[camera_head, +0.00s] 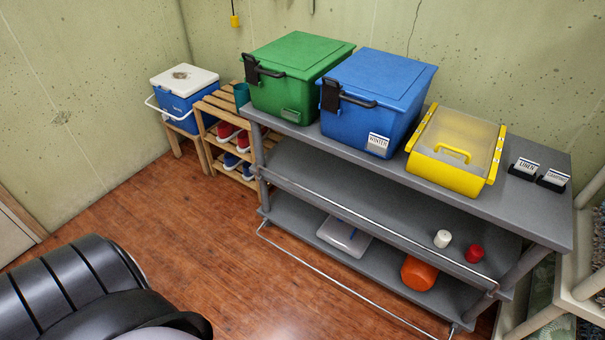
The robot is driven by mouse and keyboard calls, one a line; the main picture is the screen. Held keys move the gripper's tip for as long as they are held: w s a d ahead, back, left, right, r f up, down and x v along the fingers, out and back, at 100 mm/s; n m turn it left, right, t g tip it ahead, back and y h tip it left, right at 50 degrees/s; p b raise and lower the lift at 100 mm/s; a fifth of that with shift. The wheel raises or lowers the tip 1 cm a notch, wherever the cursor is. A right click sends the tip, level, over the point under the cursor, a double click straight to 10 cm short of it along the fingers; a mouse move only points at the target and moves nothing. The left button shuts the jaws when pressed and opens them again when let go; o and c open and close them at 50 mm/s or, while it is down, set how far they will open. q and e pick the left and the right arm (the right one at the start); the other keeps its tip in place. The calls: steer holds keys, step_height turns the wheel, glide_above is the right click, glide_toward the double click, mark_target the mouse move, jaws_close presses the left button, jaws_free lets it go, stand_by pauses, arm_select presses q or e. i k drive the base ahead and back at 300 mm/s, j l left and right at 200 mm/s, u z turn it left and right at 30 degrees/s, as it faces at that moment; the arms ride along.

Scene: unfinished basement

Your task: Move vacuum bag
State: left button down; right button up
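A flat, pale, translucent bag with a blue strip along its upper edge, which looks like the vacuum bag (343,237), lies on the bottom level of the grey shelf unit (285,157). The shelf above and a metal rail pass close over it, and its far part is partly hidden. Neither of my grippers shows in the head view.
On top stand a green bin (297,75), a blue bin (372,95), a yellow box (457,150) and label holders (524,168). Lower down are white (442,238) and red (474,253) cylinders and an orange container (418,273). Wooden floor (190,235) in front is clear.

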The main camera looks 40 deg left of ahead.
mark_target(354, 241)
steer(key=u, duration=0.7)
